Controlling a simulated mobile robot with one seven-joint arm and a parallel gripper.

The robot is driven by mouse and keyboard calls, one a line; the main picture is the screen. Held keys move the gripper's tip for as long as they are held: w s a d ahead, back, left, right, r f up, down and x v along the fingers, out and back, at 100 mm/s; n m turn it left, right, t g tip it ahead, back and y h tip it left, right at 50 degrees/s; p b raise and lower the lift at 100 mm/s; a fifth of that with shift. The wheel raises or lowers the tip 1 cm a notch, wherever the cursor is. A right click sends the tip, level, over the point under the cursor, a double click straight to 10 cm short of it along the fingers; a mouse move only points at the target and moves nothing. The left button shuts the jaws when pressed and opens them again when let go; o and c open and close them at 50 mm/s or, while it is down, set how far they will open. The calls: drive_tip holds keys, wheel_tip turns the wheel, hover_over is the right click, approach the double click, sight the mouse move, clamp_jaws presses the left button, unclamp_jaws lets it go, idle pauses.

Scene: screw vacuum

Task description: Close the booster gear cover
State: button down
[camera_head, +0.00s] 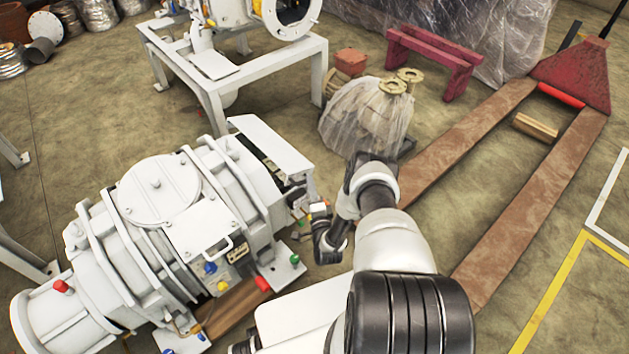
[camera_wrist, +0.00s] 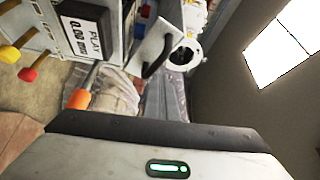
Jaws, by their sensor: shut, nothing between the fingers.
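The white booster (camera_head: 150,225) lies on the left in the head view. At its far right end a flat white panel (camera_head: 270,145), which looks like the gear cover, stands raised and tilted, with a dark gap under its edge. A white plate with a handle (camera_head: 212,240) sits on the booster's near side. My gripper (camera_head: 318,212) is small and partly hidden beside the booster's right end, below the raised panel, and appears shut and empty. In the wrist view a pale plate with a black handle (camera_wrist: 155,55) is ahead; I cannot tell which part it is.
Colored knobs (camera_head: 215,275) stick out of the booster's near side. A wrapped bundle (camera_head: 365,115) and a pallet truck (camera_head: 450,150) stand beyond my arm. Open floor lies at far right.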

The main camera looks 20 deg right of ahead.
drive_tip(key=shift+s+a+f+n+t, duration=0.2)
drive_tip(key=shift+a+f+n, duration=0.1)
drive_tip(key=shift+a+f, duration=0.25)
drive_tip(key=shift+s+a+f+n+t, duration=0.1)
drive_tip(key=shift+s+a+f+n, duration=0.2)
drive_tip(key=shift+f, duration=0.45)
drive_tip(key=shift+w, duration=0.1)
drive_tip(key=shift+w+r, duration=0.1)
drive_tip(key=shift+r, duration=0.05)
